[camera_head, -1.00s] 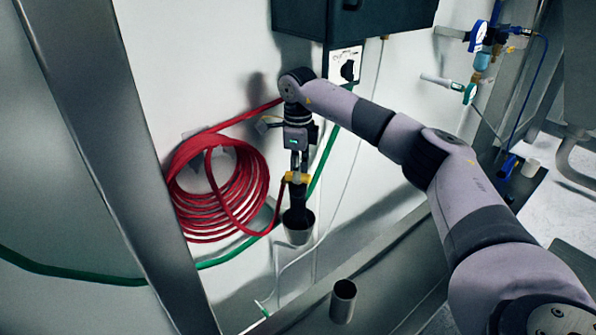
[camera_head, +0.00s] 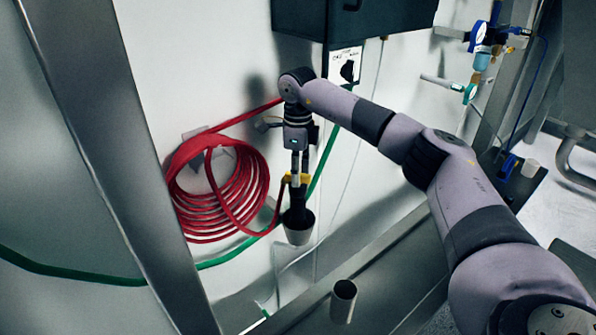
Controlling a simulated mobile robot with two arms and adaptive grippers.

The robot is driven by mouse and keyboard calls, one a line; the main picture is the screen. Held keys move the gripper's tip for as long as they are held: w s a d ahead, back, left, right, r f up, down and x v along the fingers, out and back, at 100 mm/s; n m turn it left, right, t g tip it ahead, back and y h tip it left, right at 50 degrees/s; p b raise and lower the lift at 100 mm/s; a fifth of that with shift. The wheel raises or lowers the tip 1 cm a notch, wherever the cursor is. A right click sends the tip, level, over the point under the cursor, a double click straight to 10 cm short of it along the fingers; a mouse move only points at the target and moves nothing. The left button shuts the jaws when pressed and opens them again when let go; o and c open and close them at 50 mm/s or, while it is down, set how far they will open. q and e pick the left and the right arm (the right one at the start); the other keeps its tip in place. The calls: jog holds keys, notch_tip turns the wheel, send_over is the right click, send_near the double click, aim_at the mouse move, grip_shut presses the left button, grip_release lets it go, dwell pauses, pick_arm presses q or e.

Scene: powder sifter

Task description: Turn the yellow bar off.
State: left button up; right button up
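The yellow bar (camera_head: 304,179) is a small yellow piece on top of a dark nozzle, above a pale cup-shaped end, beside the red hose coil. My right gripper (camera_head: 297,177) points down at the yellow bar, and its fingertips overlap the bar in the picture. The fingers look close together, but they are too small and dark to tell whether they grip the bar. Part of the bar is hidden behind them. My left gripper is not in view.
A coiled red hose (camera_head: 262,180) hangs on the wall left of the gripper. A green hose (camera_head: 110,279) runs low along the wall. A dark box (camera_head: 385,30) with a switch panel (camera_head: 346,66) is above. A metal cup (camera_head: 343,302) stands below. A steel post (camera_head: 105,150) crosses the left.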

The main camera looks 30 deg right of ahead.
jog(key=shift+r, duration=0.1)
notch_tip(320, 180, up, 12)
dwell(0.5)
jog(key=shift+c, duration=0.4)
